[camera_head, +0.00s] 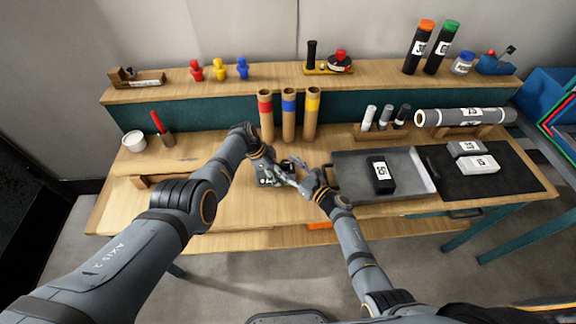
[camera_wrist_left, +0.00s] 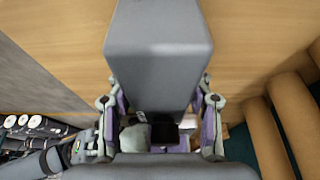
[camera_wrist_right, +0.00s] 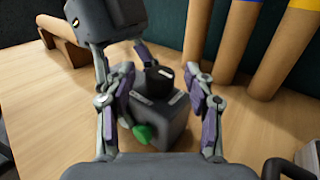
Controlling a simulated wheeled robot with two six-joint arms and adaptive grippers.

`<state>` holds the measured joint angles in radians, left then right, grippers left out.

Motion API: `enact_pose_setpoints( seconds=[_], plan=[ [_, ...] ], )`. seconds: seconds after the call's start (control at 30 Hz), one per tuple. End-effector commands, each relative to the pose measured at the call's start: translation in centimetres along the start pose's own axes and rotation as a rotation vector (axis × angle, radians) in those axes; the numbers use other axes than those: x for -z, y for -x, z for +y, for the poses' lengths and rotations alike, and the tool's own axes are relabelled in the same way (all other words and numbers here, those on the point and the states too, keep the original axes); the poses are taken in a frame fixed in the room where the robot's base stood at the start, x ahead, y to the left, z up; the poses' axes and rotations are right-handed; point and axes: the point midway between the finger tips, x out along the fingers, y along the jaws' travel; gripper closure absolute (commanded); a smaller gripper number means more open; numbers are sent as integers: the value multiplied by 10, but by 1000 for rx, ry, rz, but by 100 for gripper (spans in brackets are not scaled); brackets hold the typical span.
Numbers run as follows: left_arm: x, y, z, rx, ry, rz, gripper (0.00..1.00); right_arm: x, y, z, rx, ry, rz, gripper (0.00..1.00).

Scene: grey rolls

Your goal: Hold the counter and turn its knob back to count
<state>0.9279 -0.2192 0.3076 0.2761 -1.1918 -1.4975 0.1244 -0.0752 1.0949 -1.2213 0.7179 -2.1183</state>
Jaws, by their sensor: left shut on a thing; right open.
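The counter is a dark grey box (camera_wrist_right: 168,118) with a black knob (camera_wrist_right: 159,78) on top, small pale labels and a green part (camera_wrist_right: 143,132) on its side. In the head view the counter (camera_head: 264,181) is on the bench front, partly hidden by my arms. My left gripper (camera_head: 273,167) is shut on the counter; in the left wrist view the grey body (camera_wrist_left: 158,60) lies between its fingers. My right gripper (camera_head: 299,175) is open, its fingers (camera_wrist_right: 160,105) on either side of the knob and the counter's top, with no clear contact.
Three cardboard tubes with red (camera_head: 265,120), blue (camera_head: 288,120) and yellow (camera_head: 312,118) bands stand close behind. A grey tray (camera_head: 350,163) with a black box (camera_head: 381,176) is to the right. A white cup (camera_head: 134,141) is at left. Bench at front left is clear.

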Motion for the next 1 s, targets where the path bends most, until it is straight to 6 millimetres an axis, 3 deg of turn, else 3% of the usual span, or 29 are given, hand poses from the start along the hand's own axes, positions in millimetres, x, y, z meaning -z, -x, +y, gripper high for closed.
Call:
enact_pose_setpoints(
  seconds=[0.27, 0.67, 1.0],
  plan=[
    [0, 0, 0, 0, 0, 0, 92, 0, -2, 0, 0, 0, -1, 46],
    [0, 0, 0, 0, 0, 0, 92, 0, -2, 0, 0, 0, 0, 100],
    [0, 0, 0, -1, 0, 0, 92, 0, -2, 2, 136, -2, -2, 100]
  ],
)
